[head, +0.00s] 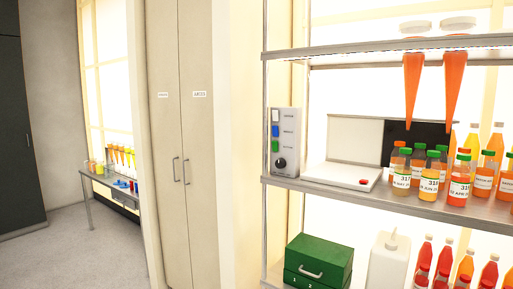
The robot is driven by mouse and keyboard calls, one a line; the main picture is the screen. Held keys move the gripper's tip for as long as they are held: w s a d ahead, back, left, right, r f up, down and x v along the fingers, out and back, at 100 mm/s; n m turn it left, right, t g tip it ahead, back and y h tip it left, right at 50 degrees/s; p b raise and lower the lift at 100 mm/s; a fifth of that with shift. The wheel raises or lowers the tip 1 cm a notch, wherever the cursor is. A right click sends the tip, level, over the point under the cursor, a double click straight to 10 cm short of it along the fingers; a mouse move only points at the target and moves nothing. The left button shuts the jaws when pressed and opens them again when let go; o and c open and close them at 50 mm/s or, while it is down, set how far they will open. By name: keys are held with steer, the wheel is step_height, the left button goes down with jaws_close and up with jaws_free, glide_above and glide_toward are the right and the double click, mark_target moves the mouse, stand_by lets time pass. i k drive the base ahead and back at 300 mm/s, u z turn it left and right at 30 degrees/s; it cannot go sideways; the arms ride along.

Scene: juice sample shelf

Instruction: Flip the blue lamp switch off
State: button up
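The blue lamp switch (276,131) is the middle one of three coloured rockers on a grey control panel (294,125). The panel stands upright at the left end of the middle shelf. A white switch (276,116) is above the blue one and a green switch (276,146) is below it. Small labels beside them are too small to read. Whether the blue switch is on or off cannot be told. My gripper is not in view.
A black knob (281,163) sits low on the panel. Right of it are a white device (342,178) with a raised lid, several juice bottles (429,186) and two hanging orange cones (455,85). A green drawer box (318,262) is below. Floor is clear at left.

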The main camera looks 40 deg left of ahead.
mark_target(275, 133)
steer(key=u, duration=2.35)
steer(key=k, duration=1.4)
steer(key=z, duration=0.7)
steer(key=i, duration=1)
steer(key=u, duration=0.05)
